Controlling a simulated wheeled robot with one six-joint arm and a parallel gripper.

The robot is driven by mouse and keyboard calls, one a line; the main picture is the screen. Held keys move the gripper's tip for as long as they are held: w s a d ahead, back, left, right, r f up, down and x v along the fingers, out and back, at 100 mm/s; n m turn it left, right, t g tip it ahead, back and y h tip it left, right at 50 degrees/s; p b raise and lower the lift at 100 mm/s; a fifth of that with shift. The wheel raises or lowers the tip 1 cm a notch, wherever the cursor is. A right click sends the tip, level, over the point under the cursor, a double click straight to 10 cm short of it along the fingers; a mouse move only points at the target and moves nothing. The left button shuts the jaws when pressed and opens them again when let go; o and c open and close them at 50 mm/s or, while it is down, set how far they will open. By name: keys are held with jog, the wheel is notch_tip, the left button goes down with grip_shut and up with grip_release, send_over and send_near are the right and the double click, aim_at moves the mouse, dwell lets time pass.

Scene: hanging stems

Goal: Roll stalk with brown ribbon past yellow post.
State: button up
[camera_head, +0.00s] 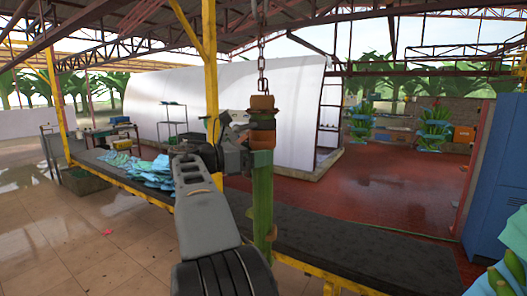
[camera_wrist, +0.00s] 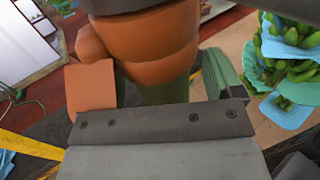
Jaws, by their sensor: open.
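The green stalk (camera_head: 263,195) hangs upright from a chain (camera_head: 262,70), with brown-orange wrapping (camera_head: 262,104) at its top. In the wrist view the wrapping (camera_wrist: 150,45) fills the upper middle, with a dark band above it and a little green stalk (camera_wrist: 165,92) below. My gripper (camera_head: 250,138) is open at the wrapped upper part of the stalk, close in front of the wrist camera. Whether it touches the stalk cannot be told. The yellow post (camera_head: 210,85) stands to the left of the stalk, behind my arm in the head view.
A long dark table (camera_head: 340,235) with yellow legs runs beneath the stalk; blue sheets (camera_head: 150,172) lie on its left part. A blue cabinet (camera_head: 495,175) stands at the right. More green bunches with blue sheets (camera_head: 435,128) hang at the back right. Red floor (camera_head: 390,185) is open behind the table.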

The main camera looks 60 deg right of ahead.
jog(key=shift+x, duration=1)
jog(key=c, duration=1.2)
jog(key=shift+c, duration=0.3)
